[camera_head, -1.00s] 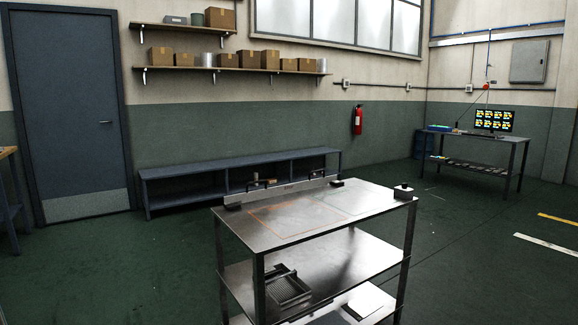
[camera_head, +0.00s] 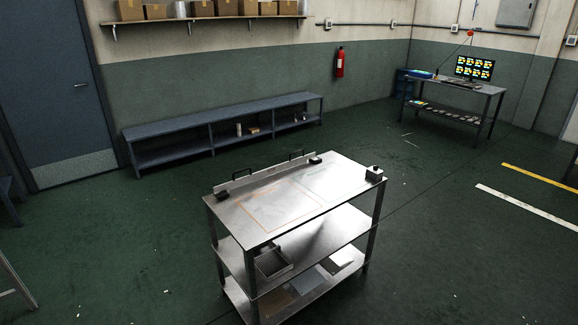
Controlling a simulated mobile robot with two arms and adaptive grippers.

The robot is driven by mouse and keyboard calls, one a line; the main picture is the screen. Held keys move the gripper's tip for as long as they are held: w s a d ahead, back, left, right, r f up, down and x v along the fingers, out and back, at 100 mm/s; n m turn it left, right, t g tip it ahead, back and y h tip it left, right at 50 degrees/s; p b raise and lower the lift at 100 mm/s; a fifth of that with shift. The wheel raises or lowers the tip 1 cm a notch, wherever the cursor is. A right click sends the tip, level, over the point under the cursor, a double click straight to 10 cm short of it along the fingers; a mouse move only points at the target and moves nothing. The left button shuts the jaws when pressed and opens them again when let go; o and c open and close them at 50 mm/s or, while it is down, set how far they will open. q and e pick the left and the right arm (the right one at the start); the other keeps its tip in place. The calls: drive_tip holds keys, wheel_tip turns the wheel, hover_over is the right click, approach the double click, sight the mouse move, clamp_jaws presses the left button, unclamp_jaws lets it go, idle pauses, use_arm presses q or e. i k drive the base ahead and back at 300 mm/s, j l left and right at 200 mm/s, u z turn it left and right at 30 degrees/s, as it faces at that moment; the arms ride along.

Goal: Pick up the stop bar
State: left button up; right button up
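The stop bar (camera_head: 268,174) looks to be the long, low metal strip standing along the back edge of the steel cart's top shelf (camera_head: 318,205). Two dark handles rise from it, a left handle (camera_head: 242,174) and a right handle (camera_head: 296,154). A small dark block sits near each end, a left block (camera_head: 222,196) and a right block (camera_head: 315,160). Neither of my grippers shows in the head view.
A small dark box (camera_head: 374,173) stands on the cart top's right corner. The lower shelves hold a wire basket (camera_head: 271,262) and flat plates. A low blue bench (camera_head: 170,131) runs along the wall behind. A desk with a monitor (camera_head: 474,68) stands far right. The floor around the cart is open.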

sight(236, 183)
drive_tip(key=i+j+z, duration=0.15)
drive_tip(key=z, duration=0.3)
drive_tip(key=i+j+z, duration=0.3)
drive_tip(key=z, duration=0.15)
drive_tip(key=i+j, duration=0.2)
drive_tip(key=i+j+z, duration=0.1)
drive_tip(key=i+j, duration=0.15)
drive_tip(key=j, duration=0.2)
drive_tip(key=i+j, duration=0.2)
drive_tip(key=j, duration=0.15)
drive_tip(key=i+j+z, duration=0.1)
drive_tip(key=j, duration=0.25)
drive_tip(key=i+j+z, duration=0.1)
drive_tip(key=i+j, duration=0.15)
drive_tip(key=j, duration=0.1)
